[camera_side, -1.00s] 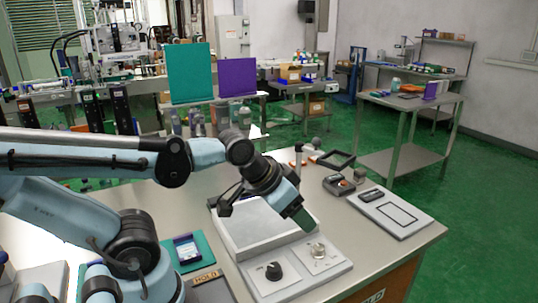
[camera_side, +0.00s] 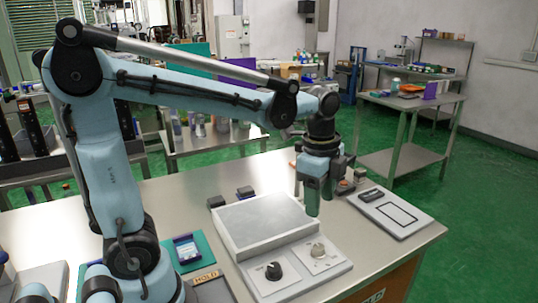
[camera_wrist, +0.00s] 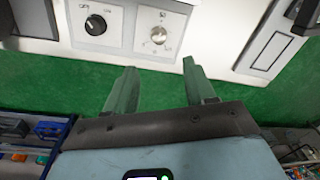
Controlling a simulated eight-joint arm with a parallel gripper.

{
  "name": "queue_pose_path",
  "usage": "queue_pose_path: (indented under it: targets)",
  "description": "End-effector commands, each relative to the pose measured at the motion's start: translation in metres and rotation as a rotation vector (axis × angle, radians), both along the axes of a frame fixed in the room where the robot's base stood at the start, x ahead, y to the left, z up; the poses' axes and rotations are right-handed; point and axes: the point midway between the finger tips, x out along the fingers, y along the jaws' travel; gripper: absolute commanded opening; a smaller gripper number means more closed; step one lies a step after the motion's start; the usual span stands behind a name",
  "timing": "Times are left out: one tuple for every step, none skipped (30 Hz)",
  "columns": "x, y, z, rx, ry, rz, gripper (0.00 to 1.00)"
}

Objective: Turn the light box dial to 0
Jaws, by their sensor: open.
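The light box (camera_side: 262,222) is a pale box with a flat grey top and a sloped front control panel. Its round metallic dial (camera_side: 318,250) sits on the panel's right plate, with a ring of small marks too fine to read. The dial also shows in the wrist view (camera_wrist: 158,36), top centre. A black knob (camera_side: 273,271) marked OFF and ON sits left of it. My gripper (camera_side: 312,207) points down with green fingers, above the box's right side and apart from the dial. In the wrist view its fingers (camera_wrist: 158,72) are spread and empty.
A white panel with a black-outlined rectangle (camera_side: 398,215) lies right of the light box. Bare table lies at the back left.

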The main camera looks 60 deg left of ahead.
Motion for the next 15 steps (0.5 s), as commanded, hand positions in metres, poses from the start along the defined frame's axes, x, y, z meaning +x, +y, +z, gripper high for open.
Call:
queue_pose_path:
  targets:
    - [0.005,0.000,-0.001,0.004,0.027,-0.058,0.54]
    - [0.006,0.000,-0.002,0.005,0.042,-0.088,0.54]
    - [0.008,0.000,-0.002,0.007,0.055,-0.121,0.54]
    - [0.009,0.000,-0.003,0.007,0.065,-0.141,0.54]
    - [0.009,0.000,-0.003,0.007,0.072,-0.156,0.54]
    - [0.010,0.000,-0.004,0.008,0.078,-0.172,0.54]
    - [0.010,0.000,-0.005,0.007,0.081,-0.179,0.54]
    - [0.010,0.000,-0.006,0.007,0.083,-0.184,0.54]
    - [0.010,0.000,-0.007,0.007,0.084,-0.187,0.54]
    - [0.010,0.000,-0.009,0.007,0.084,-0.187,0.54]
    - [0.010,0.000,-0.012,0.007,0.084,-0.187,0.54]
    - [0.010,0.000,-0.016,0.007,0.084,-0.186,0.54]
    - [0.010,0.000,-0.019,0.008,0.083,-0.186,0.54]
    - [0.010,0.000,-0.023,0.008,0.083,-0.186,0.54]
    - [0.010,0.000,-0.029,0.008,0.082,-0.185,0.54]
